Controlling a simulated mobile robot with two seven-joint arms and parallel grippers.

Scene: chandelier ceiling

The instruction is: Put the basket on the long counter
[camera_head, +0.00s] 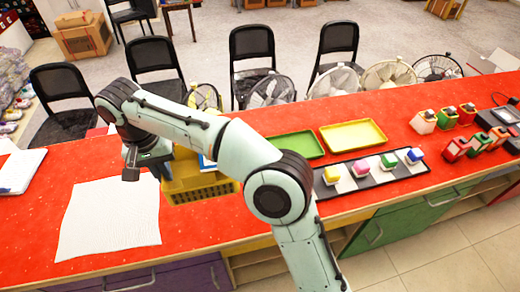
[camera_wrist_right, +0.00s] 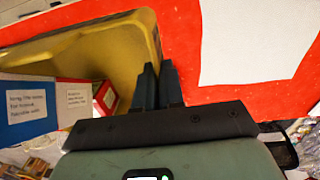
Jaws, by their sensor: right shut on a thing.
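The yellow basket (camera_head: 198,191) is over the red top of the long counter (camera_head: 185,222), left of the middle in the head view, partly hidden behind my right arm. I cannot tell whether its base touches the counter. My right gripper (camera_head: 150,168) is at the basket's left side. In the wrist view the fingers of my right gripper (camera_wrist_right: 158,84) are closed together on the rim of the basket (camera_wrist_right: 95,50). Inside it are a blue and white labelled box (camera_wrist_right: 28,105) and a smaller red box (camera_wrist_right: 106,98). My left gripper is not in view.
A white sheet (camera_head: 110,218) lies left of the basket. Green (camera_head: 294,146) and yellow (camera_head: 353,136) trays and a dark strip with several coloured blocks (camera_head: 366,174) lie to the right. Fans and black chairs (camera_head: 252,55) stand behind the counter.

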